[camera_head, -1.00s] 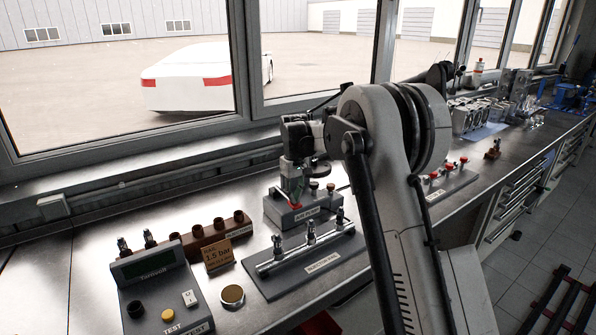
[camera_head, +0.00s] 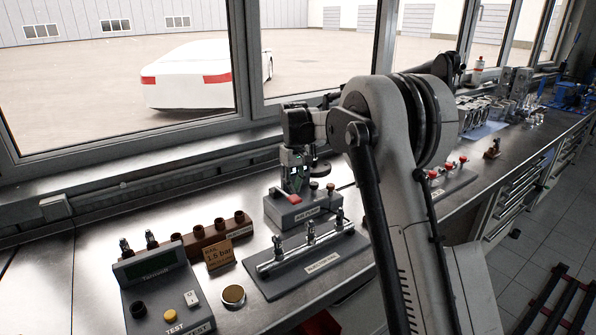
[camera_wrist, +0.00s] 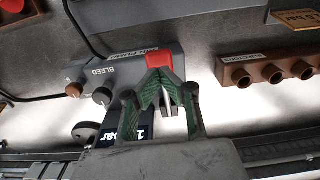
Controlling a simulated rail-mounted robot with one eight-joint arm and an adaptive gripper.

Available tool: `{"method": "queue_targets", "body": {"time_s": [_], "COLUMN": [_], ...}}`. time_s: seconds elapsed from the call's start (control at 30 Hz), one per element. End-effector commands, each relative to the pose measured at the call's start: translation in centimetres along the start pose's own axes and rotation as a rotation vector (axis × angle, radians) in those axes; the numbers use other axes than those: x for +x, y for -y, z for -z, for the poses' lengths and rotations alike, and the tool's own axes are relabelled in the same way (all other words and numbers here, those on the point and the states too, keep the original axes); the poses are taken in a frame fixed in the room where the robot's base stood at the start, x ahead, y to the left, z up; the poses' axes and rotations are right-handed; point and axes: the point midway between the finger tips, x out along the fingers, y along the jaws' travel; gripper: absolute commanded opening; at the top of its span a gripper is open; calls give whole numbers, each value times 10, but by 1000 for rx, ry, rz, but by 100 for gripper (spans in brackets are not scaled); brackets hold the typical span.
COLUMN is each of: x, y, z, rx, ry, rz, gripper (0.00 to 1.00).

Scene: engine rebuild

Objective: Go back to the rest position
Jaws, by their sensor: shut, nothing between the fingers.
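My gripper (camera_wrist: 163,88) is shut and empty, with its green-and-black fingers pointing at the air pump box. In the head view my gripper (camera_head: 295,184) hangs over the back of the grey air pump box (camera_head: 308,209). The box has a red button (camera_head: 295,200) and small knobs on top. In the wrist view the red button (camera_wrist: 159,67) lies just beyond the fingertips. I cannot tell exactly how large the gap is. The box (camera_wrist: 100,63) also shows there with its "BLEED" label and knobs. The fingertips partly cover the button.
In front are the injector rail stand (camera_head: 312,262), a grey tester (camera_head: 155,290), a brown injector holder (camera_head: 213,236) and a 1.5 bar sign (camera_head: 219,254). A stand with red knobs (camera_head: 447,180) is to the right. The window is behind. Open space shows above the bench.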

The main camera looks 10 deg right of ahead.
Motion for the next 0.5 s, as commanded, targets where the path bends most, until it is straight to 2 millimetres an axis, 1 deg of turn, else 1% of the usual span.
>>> {"method": "queue_targets", "body": {"time_s": [0.37, 0.5], "x": [0, -8], "y": [0, 2], "z": [0, -6], "rx": [0, 6], "ry": [0, -9], "rz": [0, -3], "gripper": [0, 0]}}
